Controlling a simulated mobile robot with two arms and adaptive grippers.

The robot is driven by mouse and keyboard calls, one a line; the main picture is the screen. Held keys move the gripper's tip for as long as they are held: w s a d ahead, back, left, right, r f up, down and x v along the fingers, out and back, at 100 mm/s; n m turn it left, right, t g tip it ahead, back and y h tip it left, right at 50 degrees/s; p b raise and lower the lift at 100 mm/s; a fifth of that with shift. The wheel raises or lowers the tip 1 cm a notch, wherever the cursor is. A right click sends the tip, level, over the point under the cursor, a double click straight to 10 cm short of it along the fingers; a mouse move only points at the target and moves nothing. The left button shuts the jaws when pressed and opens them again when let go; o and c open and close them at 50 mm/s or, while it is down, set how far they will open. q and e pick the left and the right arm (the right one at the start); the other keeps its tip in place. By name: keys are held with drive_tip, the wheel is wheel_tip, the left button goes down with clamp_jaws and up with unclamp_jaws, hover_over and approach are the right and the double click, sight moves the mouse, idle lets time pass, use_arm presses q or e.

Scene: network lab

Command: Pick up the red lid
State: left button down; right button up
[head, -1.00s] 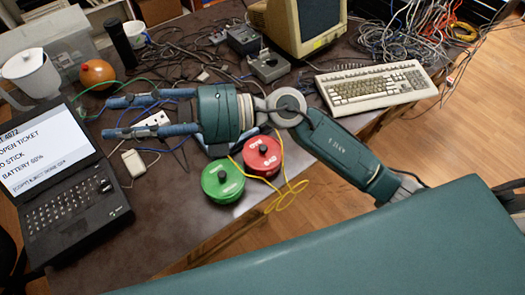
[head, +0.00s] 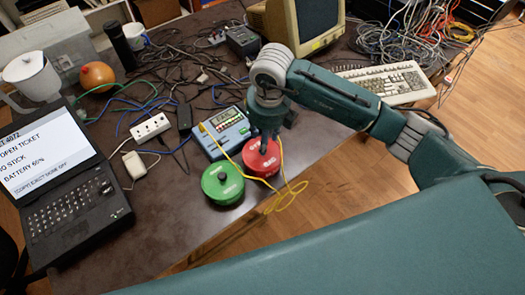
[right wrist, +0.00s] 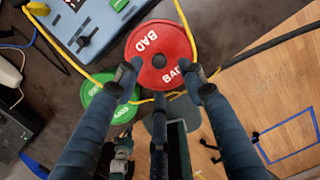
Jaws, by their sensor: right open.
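The red lid (head: 262,165), marked BAD, is on a round container near the table's front edge. It also shows in the right wrist view (right wrist: 165,78), with a dark knob at its middle. My right gripper (head: 267,145) points down over it in the head view and partly hides it. In the right wrist view its spread fingers (right wrist: 159,82) stand apart over the near part of the lid, with nothing between them. I cannot tell whether they touch the lid.
A green-lidded container (head: 222,184) stands close to the left of the red one. A yellow cable (head: 285,190) loops around the red lid. A blue device (head: 222,130) lies just behind. A laptop (head: 60,180) is at left. The floor opens beyond the front edge.

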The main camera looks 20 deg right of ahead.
drive_tip(key=shift+f+p, duration=0.45)
drive_tip(key=shift+f, duration=0.15)
drive_tip(key=f, duration=0.1)
drive_tip(key=f+p, duration=0.1)
drive_tip(key=f, duration=0.1)
drive_tip(key=shift+w+a+f, duration=0.1)
drive_tip(key=shift+w+f, duration=0.3)
drive_tip(key=shift+f, duration=0.25)
clamp_jaws()
